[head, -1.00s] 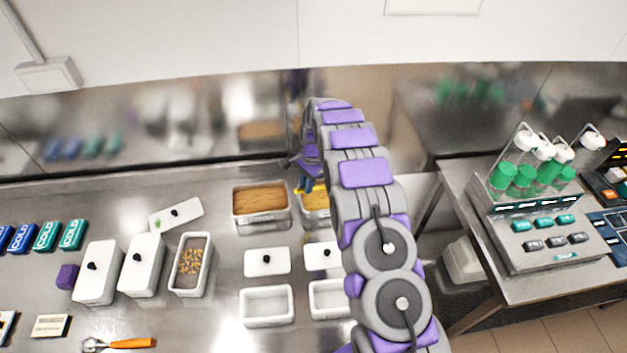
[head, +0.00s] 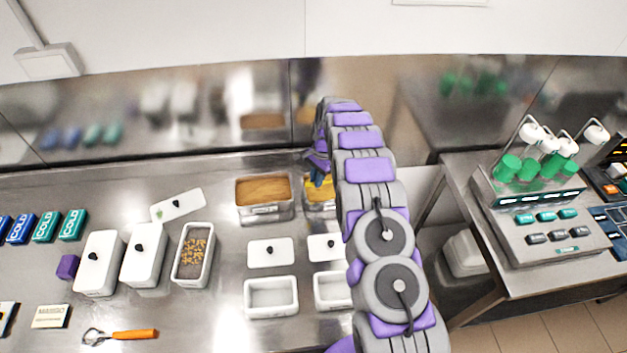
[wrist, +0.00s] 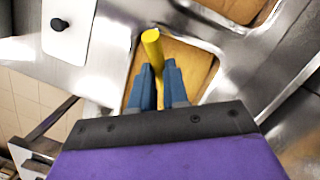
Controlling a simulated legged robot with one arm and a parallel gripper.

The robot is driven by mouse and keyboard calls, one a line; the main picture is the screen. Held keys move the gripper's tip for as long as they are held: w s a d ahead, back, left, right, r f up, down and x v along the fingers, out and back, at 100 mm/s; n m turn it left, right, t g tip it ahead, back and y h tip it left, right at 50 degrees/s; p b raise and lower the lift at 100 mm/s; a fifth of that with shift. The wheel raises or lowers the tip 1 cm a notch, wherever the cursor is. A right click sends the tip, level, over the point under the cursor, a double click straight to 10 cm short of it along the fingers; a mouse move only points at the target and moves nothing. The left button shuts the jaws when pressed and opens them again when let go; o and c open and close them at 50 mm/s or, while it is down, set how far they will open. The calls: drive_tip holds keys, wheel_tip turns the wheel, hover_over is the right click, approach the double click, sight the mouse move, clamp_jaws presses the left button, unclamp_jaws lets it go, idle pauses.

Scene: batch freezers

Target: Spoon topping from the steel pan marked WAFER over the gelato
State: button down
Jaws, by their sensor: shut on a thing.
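My gripper (wrist: 160,85) has blue fingers shut on a yellow handle (wrist: 152,45), over a steel pan of tan filling in the wrist view. In the head view the gripper (head: 317,174) is at this right-hand steel pan (head: 318,210), mostly hidden behind my arm. The handle's lower end is hidden. A second steel pan (head: 266,214) with tan-brown filling stands left of it. The pans' front labels are too small to read, so I cannot tell which is WAFER. An open white tub (head: 208,262) holds brown bits on a darker surface.
Two lidded white tubs (head: 98,278) and a loose lid (head: 178,204) lie left. Two empty white tubs (head: 271,311) and white lids (head: 270,265) sit before the steel pans. An orange-handled tool (head: 134,334) lies in front. A bottle machine (head: 540,215) stands right, across a gap.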

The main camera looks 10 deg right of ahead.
drive_tip(key=d, duration=0.1)
drive_tip(key=w+d, duration=0.2)
drive_tip(key=d, duration=0.1)
drive_tip(key=shift+w, duration=0.15)
drive_tip(key=shift+s+a+r+t+h, duration=0.3)
drive_tip(key=shift+s+a+r+h, duration=0.05)
drive_tip(key=shift+s+h, duration=0.1)
drive_tip(key=shift+a+r, duration=0.1)
drive_tip(key=shift+r, duration=0.15)
drive_tip(key=shift+d+r, duration=0.6)
drive_tip(key=shift+r, duration=0.4)
drive_tip(key=t+h+b, duration=0.2)
drive_tip(key=h, duration=0.1)
approach(325, 182)
drive_tip(key=shift+s+a+f, duration=0.25)
drive_tip(key=shift+s+a, duration=0.2)
drive_tip(key=shift+s, duration=0.05)
drive_tip(key=shift+s+a+f, duration=0.25)
drive_tip(key=shift+s+a, duration=0.2)
drive_tip(key=shift+s, duration=0.1)
